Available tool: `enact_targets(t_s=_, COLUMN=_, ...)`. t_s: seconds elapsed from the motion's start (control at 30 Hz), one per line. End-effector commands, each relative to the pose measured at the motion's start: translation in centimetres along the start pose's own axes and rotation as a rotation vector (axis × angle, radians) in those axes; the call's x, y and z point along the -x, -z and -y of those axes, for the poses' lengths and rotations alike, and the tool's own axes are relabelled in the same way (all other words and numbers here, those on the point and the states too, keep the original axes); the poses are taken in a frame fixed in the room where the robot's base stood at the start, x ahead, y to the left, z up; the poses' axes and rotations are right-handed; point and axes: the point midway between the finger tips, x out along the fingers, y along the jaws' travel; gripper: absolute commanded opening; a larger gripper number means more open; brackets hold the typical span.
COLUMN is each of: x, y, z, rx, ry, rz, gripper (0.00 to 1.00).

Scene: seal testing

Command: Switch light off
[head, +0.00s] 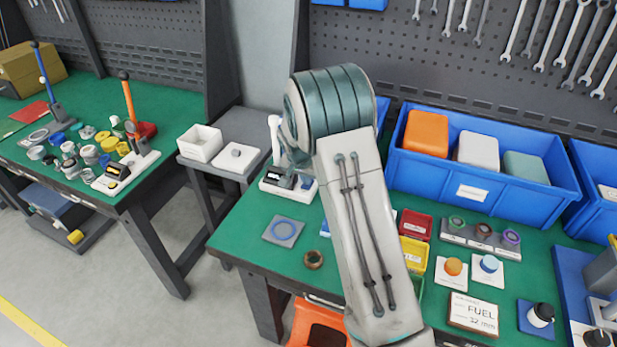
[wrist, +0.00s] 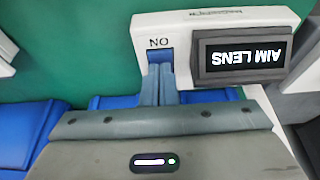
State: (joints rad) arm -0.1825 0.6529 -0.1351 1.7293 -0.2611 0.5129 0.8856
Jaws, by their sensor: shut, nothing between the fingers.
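A white device base (wrist: 215,20) fills the upper part of the wrist view, with a dark display (wrist: 241,53) reading "AIM LENS" upside down. Beside the display is a blue switch (wrist: 160,56) under an upside-down "ON" label. My gripper (wrist: 160,74) is shut and empty, its fingertips at the switch's near edge. I cannot tell whether they touch it or which way the switch is set. In the head view the white base (head: 268,187) stands at the green table's back left, with a white post (head: 275,135). My arm hides my gripper there. No lit lamp is visible.
A large blue bin (head: 480,192) with several blocks stands right of my arm. A grey side table with a white box (head: 201,143) is to the left.

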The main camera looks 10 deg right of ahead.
Motion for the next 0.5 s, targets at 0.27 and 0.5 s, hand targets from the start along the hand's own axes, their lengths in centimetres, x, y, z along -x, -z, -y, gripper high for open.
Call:
enact_targets(t_s=0.27, x=0.1, y=0.0, z=-0.1, rx=-0.001, ry=0.0, rz=0.0, gripper=0.0)
enact_targets(t_s=0.5, x=2.7, y=0.8, z=-0.1, rx=-0.002, ry=0.001, rz=-0.002, gripper=0.0)
